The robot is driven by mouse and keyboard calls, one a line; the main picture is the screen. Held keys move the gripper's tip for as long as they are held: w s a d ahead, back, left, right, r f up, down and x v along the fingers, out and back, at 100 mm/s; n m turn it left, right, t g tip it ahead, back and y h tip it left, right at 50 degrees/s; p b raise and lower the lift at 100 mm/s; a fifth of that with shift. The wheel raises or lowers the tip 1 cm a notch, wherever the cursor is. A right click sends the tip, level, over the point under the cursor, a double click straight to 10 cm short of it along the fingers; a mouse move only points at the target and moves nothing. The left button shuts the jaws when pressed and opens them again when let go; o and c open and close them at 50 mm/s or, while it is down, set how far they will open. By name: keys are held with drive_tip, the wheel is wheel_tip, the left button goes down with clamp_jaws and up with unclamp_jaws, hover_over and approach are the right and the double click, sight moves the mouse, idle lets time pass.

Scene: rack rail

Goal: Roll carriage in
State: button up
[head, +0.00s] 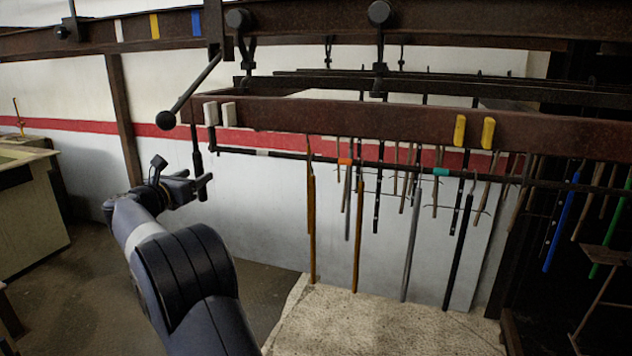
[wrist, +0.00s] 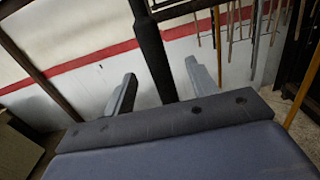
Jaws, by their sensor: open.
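The carriage hangs from the dark overhead rail (head: 90,38) on rollers (head: 379,12). Its long rust-brown beam (head: 360,121) carries a pair of white tabs at the left and a pair of yellow tabs further right. Several rods hang below it. A black handle (head: 197,155) hangs at the carriage's left end; it also shows as a dark upright bar in the wrist view (wrist: 149,45). My gripper (head: 206,185) is at the handle's lower part. In the wrist view its two fingers (wrist: 162,88) stand apart, with the bar between them; I cannot tell whether either finger touches it.
A black lever with a ball knob (head: 166,120) slants down left of the beam, above my gripper. White, yellow (head: 154,26) and blue marks are on the rail. A brown post (head: 124,120) and a bench (head: 30,205) stand left. A pale mat (head: 375,325) lies below the rods.

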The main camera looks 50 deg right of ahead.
drive_tip(key=shift+p+x, duration=0.3)
drive_tip(key=shift+x, duration=1.05)
clamp_jaws()
